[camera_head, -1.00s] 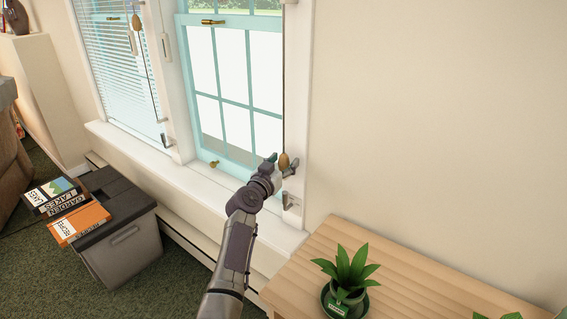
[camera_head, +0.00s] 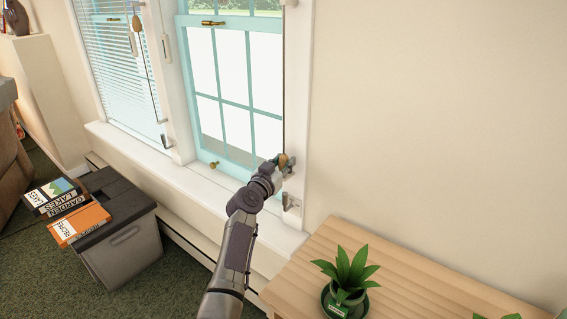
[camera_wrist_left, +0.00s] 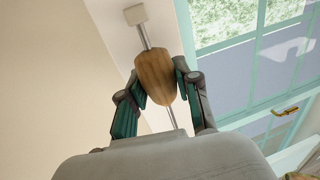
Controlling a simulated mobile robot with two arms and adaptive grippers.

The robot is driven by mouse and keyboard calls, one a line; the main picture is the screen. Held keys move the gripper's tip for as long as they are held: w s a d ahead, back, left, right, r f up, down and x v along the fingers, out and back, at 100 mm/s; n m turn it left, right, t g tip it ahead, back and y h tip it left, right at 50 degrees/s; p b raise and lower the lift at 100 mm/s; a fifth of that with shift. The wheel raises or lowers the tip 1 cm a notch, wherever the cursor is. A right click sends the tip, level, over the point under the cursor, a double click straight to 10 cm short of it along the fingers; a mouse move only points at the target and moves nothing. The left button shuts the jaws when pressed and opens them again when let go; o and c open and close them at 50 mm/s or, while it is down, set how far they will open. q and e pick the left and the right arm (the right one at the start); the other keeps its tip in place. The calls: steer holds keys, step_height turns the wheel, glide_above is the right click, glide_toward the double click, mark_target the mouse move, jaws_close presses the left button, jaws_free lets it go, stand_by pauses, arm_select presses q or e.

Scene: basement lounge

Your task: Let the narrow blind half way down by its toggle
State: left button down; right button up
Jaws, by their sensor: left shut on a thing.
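My left gripper (camera_head: 279,161) is at the right side of the narrow window, low on its frame. It is shut on the wooden toggle (camera_wrist_left: 155,76), a brown oval knob on a cord. In the left wrist view its fingers (camera_wrist_left: 158,95) press the toggle from both sides. The toggle also shows in the head view (camera_head: 283,159), partly covered by the gripper. The cord (camera_head: 284,90) runs straight up from it along the frame. The narrow window (camera_head: 233,85) shows bare panes; its blind is not visible in the head view. My right gripper is not in view.
A wider blind (camera_head: 115,70) hangs at the left window with its own toggle (camera_head: 136,23). A metal cleat (camera_head: 291,203) sits on the frame below my gripper. A wooden table (camera_head: 400,270) with a potted plant (camera_head: 347,279) stands at right, a grey box (camera_head: 120,225) with books at left.

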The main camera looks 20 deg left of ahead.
arm_select(q)
step_height(320, 180, up, 18)
steer(key=p, duration=1.2)
steer(key=shift+f, duration=0.2)
steer(key=c, duration=0.8)
jaws_free()
steer(key=shift+f, duration=0.1)
steer(key=shift+o, duration=0.2)
steer(key=shift+s, duration=0.1)
steer(key=s+a, duration=0.2)
steer(key=s, duration=0.9)
steer(key=shift+s, duration=0.35)
